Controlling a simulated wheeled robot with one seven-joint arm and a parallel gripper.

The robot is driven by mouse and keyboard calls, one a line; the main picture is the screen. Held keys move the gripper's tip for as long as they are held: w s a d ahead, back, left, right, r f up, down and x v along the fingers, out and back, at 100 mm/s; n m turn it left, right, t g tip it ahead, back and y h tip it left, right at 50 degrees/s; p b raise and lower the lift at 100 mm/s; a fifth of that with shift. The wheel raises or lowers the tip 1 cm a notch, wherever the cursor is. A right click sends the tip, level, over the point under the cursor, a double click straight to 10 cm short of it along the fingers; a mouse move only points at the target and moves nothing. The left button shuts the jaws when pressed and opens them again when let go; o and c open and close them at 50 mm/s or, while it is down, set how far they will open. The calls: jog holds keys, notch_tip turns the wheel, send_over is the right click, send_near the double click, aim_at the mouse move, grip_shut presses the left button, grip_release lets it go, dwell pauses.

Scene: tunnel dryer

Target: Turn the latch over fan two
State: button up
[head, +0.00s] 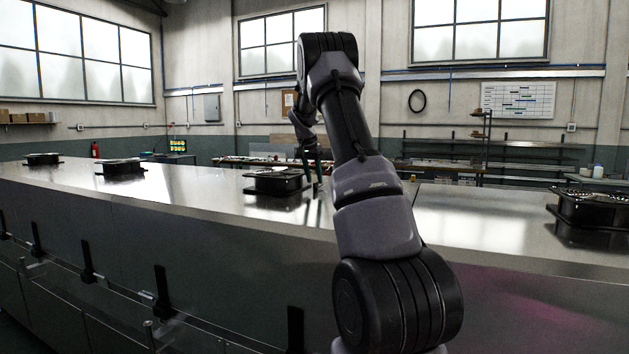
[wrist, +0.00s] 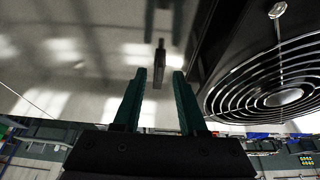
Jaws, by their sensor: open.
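In the wrist view, a small dark upright piece that looks like the latch (wrist: 160,52) stands on the shiny steel top beside a black fan unit (wrist: 283,60) with a round wire grille. The two teal fingers of my gripper (wrist: 159,76) are open, and the latch shows in the gap between their tips. I cannot tell whether they touch it. In the head view, my gripper (head: 314,172) is low over the dryer top, just right of a black fan unit (head: 272,184). The latch is too small or hidden to make out there. No fan number is readable.
More black fan units stand along the steel dryer top (head: 195,190): a near one (head: 590,212) at right, others (head: 120,167) (head: 42,159) at left. Black clamps (head: 162,292) line the front side. The top between units is clear.

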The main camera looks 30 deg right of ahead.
jog(key=shift+w+d+f, duration=0.15)
jog(key=shift+d+f, duration=0.1)
jog(key=shift+f, duration=0.4)
grip_shut()
